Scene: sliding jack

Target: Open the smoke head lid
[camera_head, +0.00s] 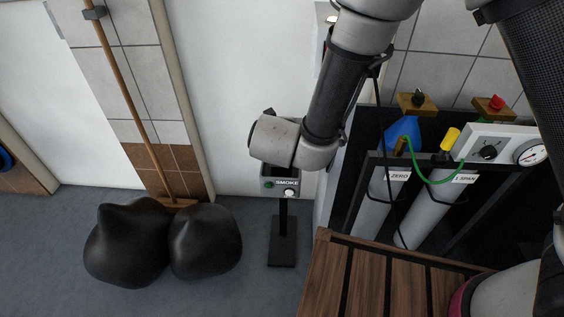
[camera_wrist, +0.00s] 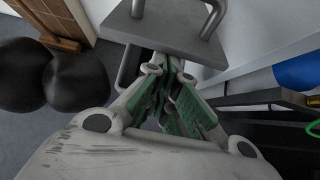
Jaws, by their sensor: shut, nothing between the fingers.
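The smoke head (camera_head: 283,184) is a grey box labelled SMOKE, with a green and a white button, on a dark stand. My arm's wrist covers its top in the head view. In the wrist view its lid (camera_wrist: 165,33) is a flat grey plate with a bar handle (camera_wrist: 213,18), partly cut off by the top edge. My gripper (camera_wrist: 168,68) has green finger pads and is shut and empty. Its tips are at the lid's near edge; I cannot tell whether they touch. The lid looks flat and closed. My gripper's fingers are hidden in the head view.
Two black sacks (camera_head: 165,242) and a broom (camera_head: 140,105) stand to the left. To the right are gas cylinders (camera_head: 375,205) in a dark rack, a gauge panel (camera_head: 500,145) and a wooden slatted top (camera_head: 375,285). The floor around the stand is clear.

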